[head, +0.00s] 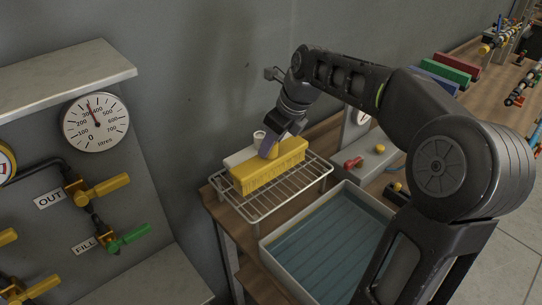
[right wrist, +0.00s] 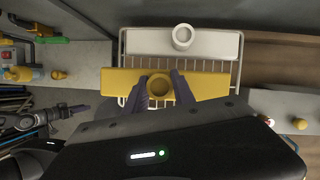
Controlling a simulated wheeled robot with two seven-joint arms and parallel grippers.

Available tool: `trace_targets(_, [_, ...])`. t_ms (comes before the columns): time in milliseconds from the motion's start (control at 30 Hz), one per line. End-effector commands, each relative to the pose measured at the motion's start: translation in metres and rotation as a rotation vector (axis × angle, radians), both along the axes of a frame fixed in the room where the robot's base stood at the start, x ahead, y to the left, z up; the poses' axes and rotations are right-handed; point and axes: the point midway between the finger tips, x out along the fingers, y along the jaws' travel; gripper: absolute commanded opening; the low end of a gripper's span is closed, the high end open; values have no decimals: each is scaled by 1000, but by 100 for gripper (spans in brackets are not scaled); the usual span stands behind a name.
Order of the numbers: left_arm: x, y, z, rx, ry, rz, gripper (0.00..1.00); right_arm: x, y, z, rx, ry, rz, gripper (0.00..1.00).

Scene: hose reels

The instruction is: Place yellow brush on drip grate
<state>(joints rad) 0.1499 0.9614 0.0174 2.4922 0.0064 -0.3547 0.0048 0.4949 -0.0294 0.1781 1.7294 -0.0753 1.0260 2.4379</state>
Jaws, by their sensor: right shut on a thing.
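The yellow brush (head: 272,172), a long block with bristles and a round knob on top, is at the wire drip grate (head: 258,213). It lies level across the grate, on it or just above; I cannot tell which. My right gripper (head: 271,142) is shut on the brush's knob from above. In the right wrist view, its two purple fingers stand on either side of the knob of the yellow brush (right wrist: 118,83). What looks like my left gripper (right wrist: 82,108) shows small and dark at the left of that view; its jaws are unclear.
A white brush (head: 238,157) with a round knob lies on the grate behind the yellow one, close beside it. A water-filled tray (head: 268,247) is in front. The wall is close behind.

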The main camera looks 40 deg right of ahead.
Motion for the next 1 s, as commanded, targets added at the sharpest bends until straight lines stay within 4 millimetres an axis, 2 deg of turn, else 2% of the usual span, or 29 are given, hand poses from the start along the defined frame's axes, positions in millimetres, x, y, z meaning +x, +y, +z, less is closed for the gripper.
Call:
trace_targets(333, [0, 0, 0, 0, 0, 0, 40, 0, 0, -4, -1, -1, 0, 0])
trace_targets(633, [0, 0, 4, 1, 1, 1, 40, 0, 0, -38, -1, 0, 0, 0])
trace_targets(1000, [0, 0, 1, 1, 1, 1, 40, 0, 0, -42, -1, -1, 0, 0])
